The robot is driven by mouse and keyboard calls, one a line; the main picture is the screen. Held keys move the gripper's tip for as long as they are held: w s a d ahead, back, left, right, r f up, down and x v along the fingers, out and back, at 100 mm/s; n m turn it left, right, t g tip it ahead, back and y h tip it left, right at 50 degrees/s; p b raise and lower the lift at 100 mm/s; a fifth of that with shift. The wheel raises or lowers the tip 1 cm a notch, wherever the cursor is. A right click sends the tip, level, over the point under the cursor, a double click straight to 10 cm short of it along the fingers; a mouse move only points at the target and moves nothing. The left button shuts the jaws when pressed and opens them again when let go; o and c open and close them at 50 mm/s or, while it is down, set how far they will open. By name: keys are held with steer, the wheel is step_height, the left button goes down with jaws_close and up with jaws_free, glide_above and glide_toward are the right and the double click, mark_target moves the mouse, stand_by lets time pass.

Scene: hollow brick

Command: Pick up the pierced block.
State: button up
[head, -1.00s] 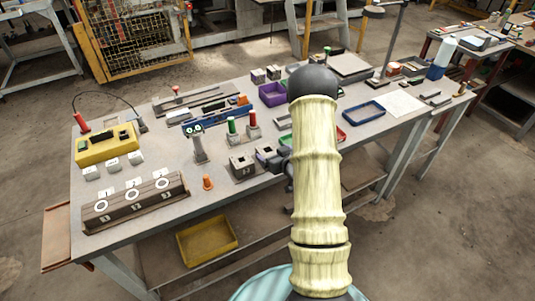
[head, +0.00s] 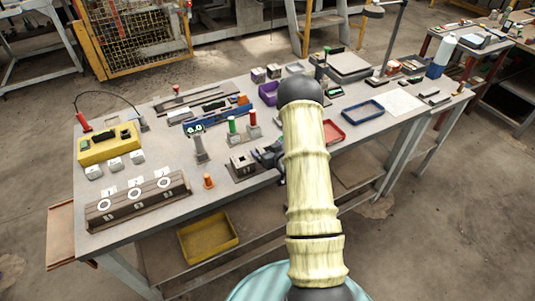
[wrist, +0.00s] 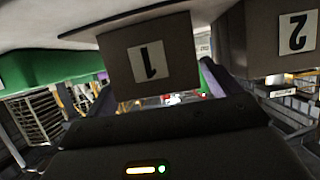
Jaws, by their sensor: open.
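The pierced block (head: 243,160) is a small grey block with a dark opening in its top. It stands upright on a dark base near the front edge of the workbench in the head view. My gripper (head: 267,154) is just to its right, low over the bench and partly hidden by my arm. In the wrist view my gripper (wrist: 160,88) is open, its fingers apart. A grey block face marked 1 (wrist: 148,62), upside down, fills the space ahead. I cannot tell if this is the pierced block. Contact with the fingers is unclear.
An orange cone (head: 208,181) and a grey post (head: 200,148) stand left of the pierced block. Green (head: 232,128) and red (head: 252,121) posts stand behind. A numbered rack (head: 137,202) is front left.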

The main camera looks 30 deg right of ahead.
steer(key=c, duration=1.3)
steer(key=shift+o, duration=0.2)
steer(key=shift+r, duration=0.2)
step_height(320, 180, up, 10)
steer(key=b, duration=0.1)
steer(key=shift+f+b, duration=0.15)
steer(key=shift+b, duration=0.25)
